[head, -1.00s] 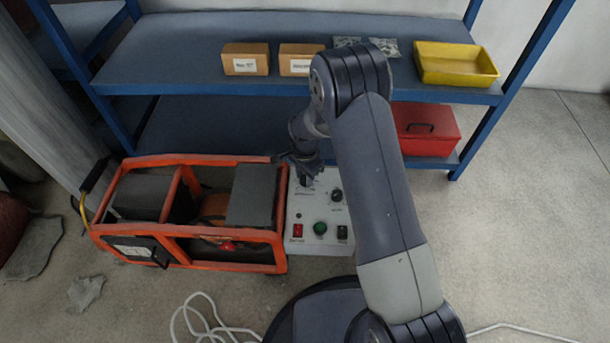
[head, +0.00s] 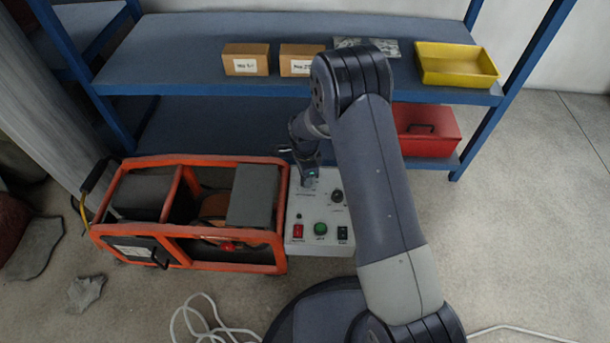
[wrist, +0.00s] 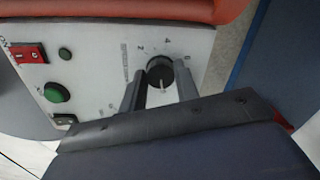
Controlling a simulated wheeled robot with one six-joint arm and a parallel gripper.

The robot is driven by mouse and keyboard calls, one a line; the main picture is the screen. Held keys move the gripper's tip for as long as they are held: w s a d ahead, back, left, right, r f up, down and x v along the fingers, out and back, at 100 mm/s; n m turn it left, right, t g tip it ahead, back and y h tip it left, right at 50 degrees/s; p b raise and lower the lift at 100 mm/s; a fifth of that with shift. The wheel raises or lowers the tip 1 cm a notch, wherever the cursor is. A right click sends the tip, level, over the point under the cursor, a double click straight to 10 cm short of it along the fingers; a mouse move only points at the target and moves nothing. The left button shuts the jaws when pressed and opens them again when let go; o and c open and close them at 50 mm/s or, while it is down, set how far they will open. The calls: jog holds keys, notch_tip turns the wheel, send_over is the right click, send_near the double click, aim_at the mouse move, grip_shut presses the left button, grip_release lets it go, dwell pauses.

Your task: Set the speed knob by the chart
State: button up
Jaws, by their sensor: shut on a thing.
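The grey control box (head: 300,220) stands on the floor against the right end of the orange-framed machine (head: 215,160). In the wrist view my gripper (wrist: 160,85) is shut on a round black knob (wrist: 160,70), one finger on each side. A short white mark shows on the knob, toward the picture's bottom. Printed numbers 2, 4 and 6 curve around its far side; part of the scale is hidden by my fingers. In the head view my gripper (head: 308,177) is at the box's upper left, hiding this knob. I cannot make out a readable chart.
The box also has a second black knob (head: 337,196), a red switch (head: 298,231), a green button (head: 320,228) and a black switch (head: 342,232). A blue shelf (head: 200,85) behind holds cartons, a yellow tray (head: 455,65) and a red case (head: 427,130). A white cable (head: 205,325) lies in front.

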jog(key=o, duration=1)
jog(key=shift+c, duration=0.2)
jog(key=shift+r, duration=0.1)
notch_tip(320, 180, up, 11)
jog(key=p, duration=0.3)
jog(key=shift+f, duration=0.2)
notch_tip(320, 180, down, 11)
jog(key=b, duration=0.3)
jog(key=shift+r+n, duration=0.1)
jog(key=shift+n, duration=0.2)
